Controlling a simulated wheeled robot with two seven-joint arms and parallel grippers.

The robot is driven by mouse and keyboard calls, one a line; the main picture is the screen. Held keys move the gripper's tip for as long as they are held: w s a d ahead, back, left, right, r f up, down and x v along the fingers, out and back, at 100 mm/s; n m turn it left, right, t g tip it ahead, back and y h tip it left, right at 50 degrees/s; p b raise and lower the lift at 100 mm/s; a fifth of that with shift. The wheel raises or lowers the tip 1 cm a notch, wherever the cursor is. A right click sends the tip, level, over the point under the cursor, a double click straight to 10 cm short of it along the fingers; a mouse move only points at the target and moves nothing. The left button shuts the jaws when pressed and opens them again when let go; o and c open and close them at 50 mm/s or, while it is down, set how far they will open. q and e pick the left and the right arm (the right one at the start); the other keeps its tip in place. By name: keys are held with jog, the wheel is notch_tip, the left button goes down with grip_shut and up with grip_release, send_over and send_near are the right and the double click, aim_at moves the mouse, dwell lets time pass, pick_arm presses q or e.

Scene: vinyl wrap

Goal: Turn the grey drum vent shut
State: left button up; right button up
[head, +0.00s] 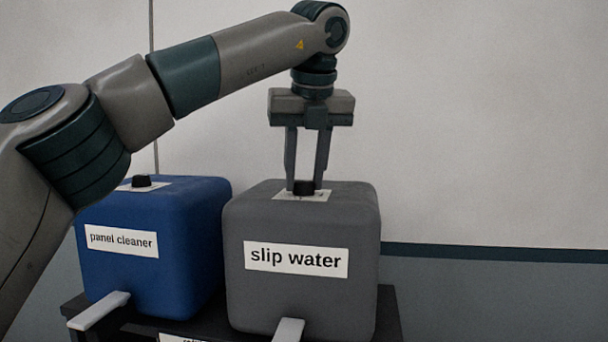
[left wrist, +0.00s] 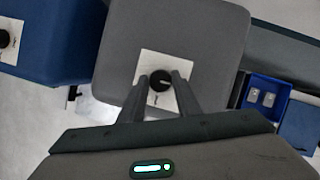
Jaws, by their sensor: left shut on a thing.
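The grey drum (head: 302,293), labelled "slip water", stands on a dark stand. Its vent, a small black knob (head: 303,187) on a white plate, is on top of the drum. The vent also shows in the left wrist view (left wrist: 160,80), with a light mark on it pointing right. My left gripper (head: 304,187) reaches straight down from above, its two fingers on either side of the knob and shut on it. My right gripper is in neither view.
A blue drum (head: 150,268) labelled "panel cleaner" stands left of the grey one, with its own black knob (head: 141,181). Pale spouts stick out in front of both drums. The left wrist view shows a blue bin (left wrist: 265,97) with small items at right.

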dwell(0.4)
pick_arm(q)
jog(key=o, duration=1)
jog(key=shift+o, duration=0.2)
jog(key=shift+r, duration=0.1)
jog(key=shift+s+r, duration=0.2)
jog(key=shift+r, duration=0.4)
jog(key=v, duration=0.6)
notch_tip(320, 180, up, 9)
jog(key=p, duration=0.3)
send_over(309, 199)
jog(key=s, duration=0.4)
jog(key=shift+d, duration=0.35)
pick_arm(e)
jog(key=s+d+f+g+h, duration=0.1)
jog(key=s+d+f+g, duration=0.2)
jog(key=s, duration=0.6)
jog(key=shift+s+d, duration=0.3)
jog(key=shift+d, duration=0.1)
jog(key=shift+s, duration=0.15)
